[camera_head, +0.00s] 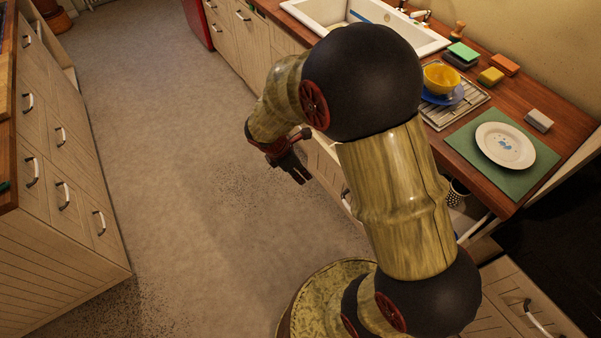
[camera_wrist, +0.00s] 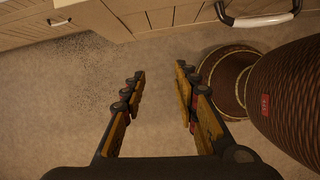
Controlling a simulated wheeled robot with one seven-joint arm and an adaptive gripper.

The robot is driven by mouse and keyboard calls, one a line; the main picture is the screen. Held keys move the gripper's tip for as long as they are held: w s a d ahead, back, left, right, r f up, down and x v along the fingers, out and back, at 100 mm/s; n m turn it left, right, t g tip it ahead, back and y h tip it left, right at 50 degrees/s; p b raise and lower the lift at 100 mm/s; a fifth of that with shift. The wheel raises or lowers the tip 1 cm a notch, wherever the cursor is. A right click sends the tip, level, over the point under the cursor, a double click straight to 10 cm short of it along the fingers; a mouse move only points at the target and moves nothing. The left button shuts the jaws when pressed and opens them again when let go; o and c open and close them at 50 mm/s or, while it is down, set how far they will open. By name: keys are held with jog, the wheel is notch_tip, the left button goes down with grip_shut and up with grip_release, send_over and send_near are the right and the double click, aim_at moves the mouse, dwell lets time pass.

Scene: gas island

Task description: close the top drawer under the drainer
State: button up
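The drainer (camera_head: 437,116) is a metal rack on the wooden counter, with a blue plate and yellow bowl on it. The drawer fronts (camera_head: 328,160) below the counter are mostly hidden behind my arm, so I cannot tell how far the top drawer stands out. My gripper (camera_head: 294,170) hangs beside these fronts, over the aisle. In the wrist view my gripper (camera_wrist: 161,76) is open, with nothing between its fingers. A wooden front (camera_wrist: 150,15) with a pale-gripped handle (camera_wrist: 258,20) shows beyond the fingertips, apart from them.
A green mat (camera_head: 464,143) with a white plate (camera_head: 505,146) lies on the counter. A dotted cup (camera_head: 457,190) stands in an open space below it. A sink (camera_head: 325,12) is farther back. Opposite drawers (camera_head: 62,165) line the left; the floor (camera_head: 180,170) between is clear.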

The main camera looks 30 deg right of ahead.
jog(key=shift+d+n, duration=0.1)
jog(key=shift+n, duration=0.5)
jog(key=shift+c, duration=1.2)
jog(key=shift+d+f, duration=0.1)
jog(key=shift+f, duration=0.25)
jog(key=shift+c, duration=0.7)
jog(key=b+x, duration=0.4)
jog(key=x, duration=0.5)
grip_shut()
jog(key=shift+w+d+f+b, duration=0.1)
jog(key=shift+d+b, duration=0.25)
jog(key=shift+d, duration=0.7)
jog(key=shift+w+d+f+b, duration=0.1)
jog(key=shift+d+b, duration=0.25)
jog(key=shift+d, duration=0.65)
